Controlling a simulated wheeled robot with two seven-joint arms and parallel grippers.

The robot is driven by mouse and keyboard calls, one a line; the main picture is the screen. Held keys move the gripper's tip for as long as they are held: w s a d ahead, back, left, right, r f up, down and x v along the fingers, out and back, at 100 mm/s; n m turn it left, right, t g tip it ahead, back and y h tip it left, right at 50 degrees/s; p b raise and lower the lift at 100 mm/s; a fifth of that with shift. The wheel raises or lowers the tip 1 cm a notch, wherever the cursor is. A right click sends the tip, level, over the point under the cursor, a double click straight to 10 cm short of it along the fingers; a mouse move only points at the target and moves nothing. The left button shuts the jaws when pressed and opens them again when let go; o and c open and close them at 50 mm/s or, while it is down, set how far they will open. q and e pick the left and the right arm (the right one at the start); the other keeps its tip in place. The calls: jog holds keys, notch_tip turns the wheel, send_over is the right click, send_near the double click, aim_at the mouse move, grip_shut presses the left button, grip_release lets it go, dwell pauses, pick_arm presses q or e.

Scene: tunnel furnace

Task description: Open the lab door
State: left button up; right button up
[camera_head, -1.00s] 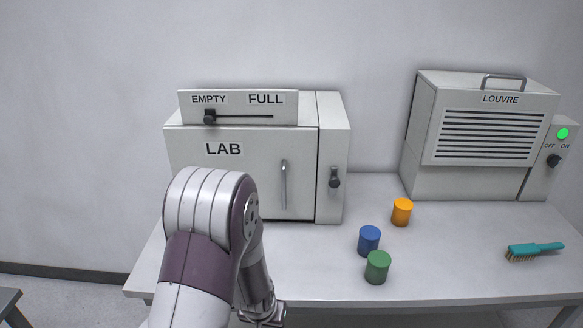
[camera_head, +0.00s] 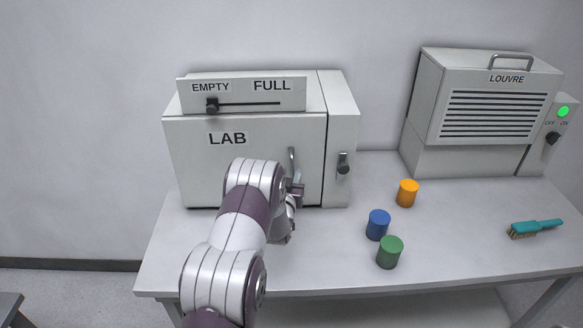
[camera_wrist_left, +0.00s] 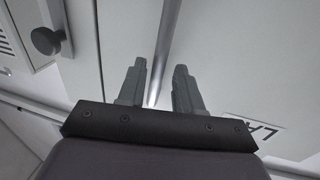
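The lab door (camera_head: 205,165), marked LAB, is the shut front panel of the white box on the table. Its vertical metal bar handle (camera_head: 291,160) stands near the door's right edge; the lower part is hidden by my left gripper (camera_head: 297,188). In the left wrist view my left gripper (camera_wrist_left: 160,85) is open. The handle (camera_wrist_left: 167,45) runs between its two fingers, with gaps on both sides. I cannot tell how deep the bar lies between them. My right gripper is not in view.
A dark knob (camera_head: 343,168) sits on the panel right of the door. A slider (camera_head: 212,105) on top is at EMPTY. Orange (camera_head: 407,194), blue (camera_head: 377,226) and green (camera_head: 389,253) cylinders stand right of my arm. A brush (camera_head: 535,228) and the louvre box (camera_head: 480,140) are farther right.

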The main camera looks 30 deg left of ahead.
pick_arm(q)
jog(key=shift+w+r, duration=0.2)
jog(key=shift+w, duration=0.5)
jog(key=shift+w+a+f, duration=0.1)
jog(key=shift+w+a, duration=0.05)
grip_shut()
